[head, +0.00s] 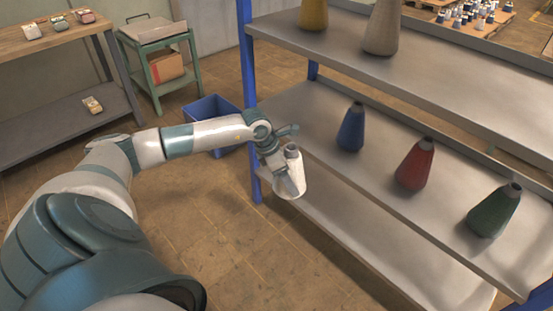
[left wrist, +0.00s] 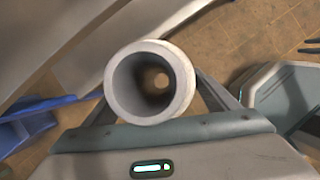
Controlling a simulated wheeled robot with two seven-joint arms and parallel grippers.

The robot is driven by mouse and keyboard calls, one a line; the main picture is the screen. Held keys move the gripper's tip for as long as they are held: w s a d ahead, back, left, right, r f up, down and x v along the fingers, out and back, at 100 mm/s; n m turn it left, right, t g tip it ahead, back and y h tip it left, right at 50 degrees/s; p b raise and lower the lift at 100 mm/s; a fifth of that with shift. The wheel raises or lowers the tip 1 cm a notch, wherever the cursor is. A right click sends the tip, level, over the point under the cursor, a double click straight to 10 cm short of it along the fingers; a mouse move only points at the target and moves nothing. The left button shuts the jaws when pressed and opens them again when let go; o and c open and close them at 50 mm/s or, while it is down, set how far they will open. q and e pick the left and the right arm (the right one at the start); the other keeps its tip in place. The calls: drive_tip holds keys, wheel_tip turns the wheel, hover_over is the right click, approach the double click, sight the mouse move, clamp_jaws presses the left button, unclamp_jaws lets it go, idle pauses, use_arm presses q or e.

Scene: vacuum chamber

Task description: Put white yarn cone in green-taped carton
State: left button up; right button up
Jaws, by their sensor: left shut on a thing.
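The white yarn cone (head: 292,178) is held in my left gripper (head: 279,168), in front of the left end of the metal shelving. It is tilted slightly, narrow end up, and is clear of the shelf boards. In the left wrist view the cone's hollow round end (left wrist: 151,81) faces the camera. The fingers of my left gripper (left wrist: 158,105) are on both sides of it, shut on it. No carton with green tape can be made out.
The shelving's middle board (head: 330,130) bears blue (head: 351,129), red (head: 415,166) and green (head: 494,211) cones. Yellow (head: 314,14) and beige (head: 383,27) cones stand above. A blue bin (head: 212,112) is on the floor behind my arm. A green cart (head: 150,40) holds a brown carton (head: 164,67).

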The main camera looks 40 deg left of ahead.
use_arm(q)
drive_tip(key=s+d+r+m+g+y+p, duration=0.1)
drive_tip(key=s+d+m+g, duration=0.3)
drive_tip(key=s+d+m, duration=0.4)
drive_tip(key=s+d+r+m+g+y+p, duration=0.1)
drive_tip(key=s+d+r+m+g, duration=0.2)
drive_tip(key=s+d+m, duration=0.6)
drive_tip(key=d+m+g, duration=0.1)
drive_tip(key=d+m, duration=0.3)
drive_tip(key=m, duration=0.8)
drive_tip(key=shift+d+r+y+p, duration=0.3)
drive_tip(key=shift+r+p, duration=0.05)
use_arm(e)
drive_tip(key=w+a+t, duration=0.1)
drive_tip(key=w+a+r+t, duration=0.1)
drive_tip(key=shift+a+r+y, duration=0.1)
drive_tip(key=shift+a+y, duration=0.2)
drive_tip(key=shift+a, duration=0.1)
drive_tip(key=shift+c, duration=0.7)
use_arm(q)
drive_tip(key=shift+s+a, duration=0.1)
use_arm(e)
drive_tip(key=shift+w+a, duration=0.1)
